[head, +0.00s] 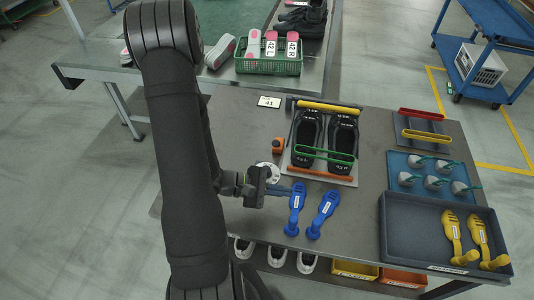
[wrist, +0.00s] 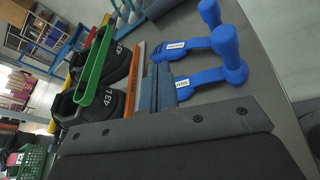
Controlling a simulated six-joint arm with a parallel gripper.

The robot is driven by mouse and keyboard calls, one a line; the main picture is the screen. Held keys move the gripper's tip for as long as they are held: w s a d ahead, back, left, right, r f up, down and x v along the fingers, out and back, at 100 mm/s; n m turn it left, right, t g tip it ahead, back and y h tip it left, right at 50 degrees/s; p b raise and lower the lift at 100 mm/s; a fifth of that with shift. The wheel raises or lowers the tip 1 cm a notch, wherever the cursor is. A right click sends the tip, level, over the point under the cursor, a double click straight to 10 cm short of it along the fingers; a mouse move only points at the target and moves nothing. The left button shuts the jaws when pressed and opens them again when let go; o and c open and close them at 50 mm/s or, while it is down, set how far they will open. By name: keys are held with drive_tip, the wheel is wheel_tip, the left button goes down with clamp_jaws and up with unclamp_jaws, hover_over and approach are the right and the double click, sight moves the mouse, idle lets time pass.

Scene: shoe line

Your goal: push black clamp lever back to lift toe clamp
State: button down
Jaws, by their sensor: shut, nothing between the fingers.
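In the head view, a fixture plate (head: 353,181) holds two black shoes (head: 343,135) side by side. A yellow bar (head: 330,106) crosses its far end, a green loop-shaped bar (head: 324,154) lies across the shoes, and an orange bar (head: 320,173) runs along the near edge. A thin dark bar stands at the fixture's left edge (head: 290,128); I cannot tell whether it is the clamp lever. My gripper (head: 287,190) is shut and empty, left of and nearer than the fixture. In the wrist view its grey-blue fingers (wrist: 164,88) appear beside the orange bar (wrist: 134,76) and green bar (wrist: 97,68).
Two blue shoe trees (head: 322,214) lie close to the right of my gripper. An orange block (head: 278,146) sits left of the fixture. A dark tray (head: 400,253) with yellow shoe trees is at right. A green crate (head: 268,66) stands behind.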

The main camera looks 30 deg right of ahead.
sight(277, 144)
drive_tip(key=w+n+t+h, duration=0.1)
drive_tip(key=n+t, duration=0.1)
drive_tip(key=w+a+n+t+h, duration=0.1)
drive_tip(key=w+n+t, duration=0.1)
drive_tip(key=w+n+t+h, duration=0.1)
drive_tip(key=n+t+h, duration=0.1)
drive_tip(key=shift+w+a+f, duration=0.25)
drive_tip(key=shift+w+f, duration=0.05)
drive_tip(key=shift+f, duration=0.05)
drive_tip(key=w+a+n+t, duration=0.2)
drive_tip(key=t, duration=0.1)
drive_tip(key=w+a+f+n+t+y, duration=0.1)
drive_tip(key=a+n+t, duration=0.1)
drive_tip(key=t, duration=0.1)
drive_tip(key=w+a+f+n+t, duration=0.1)
drive_tip(key=w+a+n+t, duration=0.1)
drive_tip(key=t, duration=0.1)
drive_tip(key=shift+w+f+n+y, duration=0.2)
drive_tip(key=shift+w+n+y, duration=0.1)
drive_tip(key=shift+w+n, duration=0.1)
drive_tip(key=shift+d, duration=0.1)
